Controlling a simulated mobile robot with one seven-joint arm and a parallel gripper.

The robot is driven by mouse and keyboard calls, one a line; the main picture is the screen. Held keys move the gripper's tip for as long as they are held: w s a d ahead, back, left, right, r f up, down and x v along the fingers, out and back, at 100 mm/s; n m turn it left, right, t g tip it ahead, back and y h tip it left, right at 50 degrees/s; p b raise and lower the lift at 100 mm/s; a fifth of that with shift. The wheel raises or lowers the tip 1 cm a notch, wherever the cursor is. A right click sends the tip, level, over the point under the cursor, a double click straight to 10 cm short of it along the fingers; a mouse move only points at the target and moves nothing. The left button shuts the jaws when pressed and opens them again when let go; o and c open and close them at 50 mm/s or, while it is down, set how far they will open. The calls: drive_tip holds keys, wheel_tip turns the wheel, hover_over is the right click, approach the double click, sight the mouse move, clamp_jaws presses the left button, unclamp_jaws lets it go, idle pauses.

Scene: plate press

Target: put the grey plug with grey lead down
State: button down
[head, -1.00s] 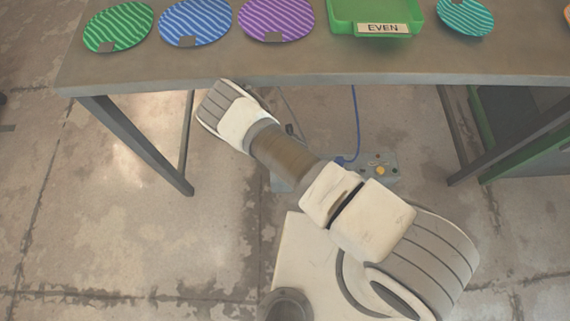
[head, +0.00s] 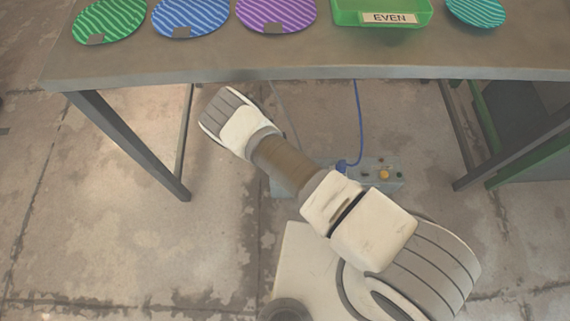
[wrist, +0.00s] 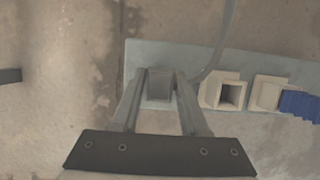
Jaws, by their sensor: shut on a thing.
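In the wrist view my gripper (wrist: 159,77) is shut on the grey plug (wrist: 158,90), which sits between its two fingers. The grey lead (wrist: 226,40) curves down from the top edge towards the right finger. Behind the plug is a grey-blue box (wrist: 200,58); I cannot tell whether the plug touches it. In the head view my forearm and hand hide the plug and the gripper's fingers. The box (head: 383,184) shows there on the floor, partly behind my arm.
An empty cream socket (wrist: 231,95) is right of the plug; beyond it a blue plug (wrist: 299,104) is at another cream socket (wrist: 268,94). A blue lead (head: 358,115) hangs by the table (head: 250,72). Striped plates and a green tray (head: 345,18) are on top.

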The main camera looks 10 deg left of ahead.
drive_tip(key=shift+c, duration=2.1)
unclamp_jaws()
drive_tip(key=shift+f, duration=0.15)
drive_tip(key=p+v, duration=0.5)
drive_tip(key=v, duration=0.7)
drive_tip(key=shift+s+d, duration=0.1)
drive_tip(key=shift+s, duration=0.05)
